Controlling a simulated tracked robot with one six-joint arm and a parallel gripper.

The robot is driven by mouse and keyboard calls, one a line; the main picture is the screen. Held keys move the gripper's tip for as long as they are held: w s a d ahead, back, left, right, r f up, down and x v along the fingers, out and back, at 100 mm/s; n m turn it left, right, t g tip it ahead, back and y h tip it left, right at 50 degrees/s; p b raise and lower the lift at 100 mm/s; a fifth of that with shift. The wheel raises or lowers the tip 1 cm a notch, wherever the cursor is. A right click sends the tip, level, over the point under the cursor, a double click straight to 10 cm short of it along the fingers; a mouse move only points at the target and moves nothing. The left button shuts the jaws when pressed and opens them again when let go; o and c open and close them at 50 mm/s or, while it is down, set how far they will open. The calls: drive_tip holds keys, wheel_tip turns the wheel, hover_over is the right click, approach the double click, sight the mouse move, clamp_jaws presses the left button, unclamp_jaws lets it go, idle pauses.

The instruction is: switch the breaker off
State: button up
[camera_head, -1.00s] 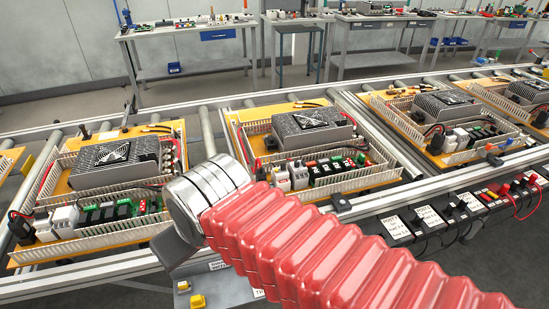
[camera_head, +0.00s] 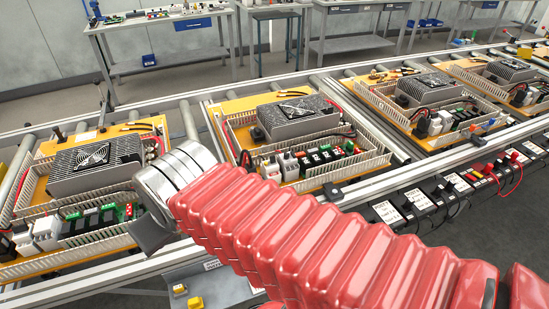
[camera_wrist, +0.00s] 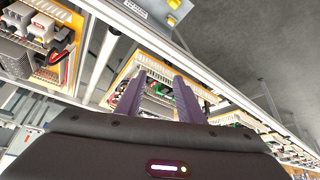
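My arm's end (camera_head: 152,232) is over the front rail between the left and middle panels in the head view; its fingers are hidden there. In the wrist view my gripper (camera_wrist: 159,82) shows two purple fingers standing apart with nothing held between them. White breaker-like modules (camera_head: 46,232) sit at the front of the left panel, and similar ones (camera_head: 289,165) on the middle panel. In the wrist view, white modules (camera_wrist: 42,26) show at the upper left, clear of the fingers. I cannot tell which module is the task's breaker or how its lever stands.
Each yellow panel carries slotted white ducts (camera_head: 335,175) and a grey finned unit (camera_head: 297,117). A metal rail (camera_head: 100,280) runs along the front. Black labelled boxes (camera_head: 388,212) hang beyond it, and a grey box with yellow buttons (camera_head: 212,290) sits below.

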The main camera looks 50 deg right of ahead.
drive_tip(key=w+d+f+m+t+h, duration=0.1)
drive_tip(key=w+d+f+h, duration=0.15)
drive_tip(key=d, duration=0.55)
drive_tip(key=w+d+f+m+h, duration=0.1)
drive_tip(key=w+d, duration=0.2)
drive_tip(key=d, duration=0.6)
drive_tip(key=w+d+f+m+t+h, duration=0.1)
drive_tip(key=w+d+f+h, duration=0.15)
drive_tip(key=d, duration=0.55)
drive_tip(key=m+t, duration=0.3)
drive_tip(key=t, duration=0.1)
approach(273, 157)
drive_tip(key=v, duration=0.6)
drive_tip(key=shift+w+a+r, duration=0.15)
drive_tip(key=shift+w+r, duration=0.05)
drive_tip(key=shift+w, duration=0.1)
drive_tip(key=x, duration=1.3)
drive_tip(key=shift+w+d+f, duration=0.15)
drive_tip(key=shift+d+f, duration=0.1)
drive_tip(key=shift+d, duration=0.05)
drive_tip(key=shift+c, duration=0.6)
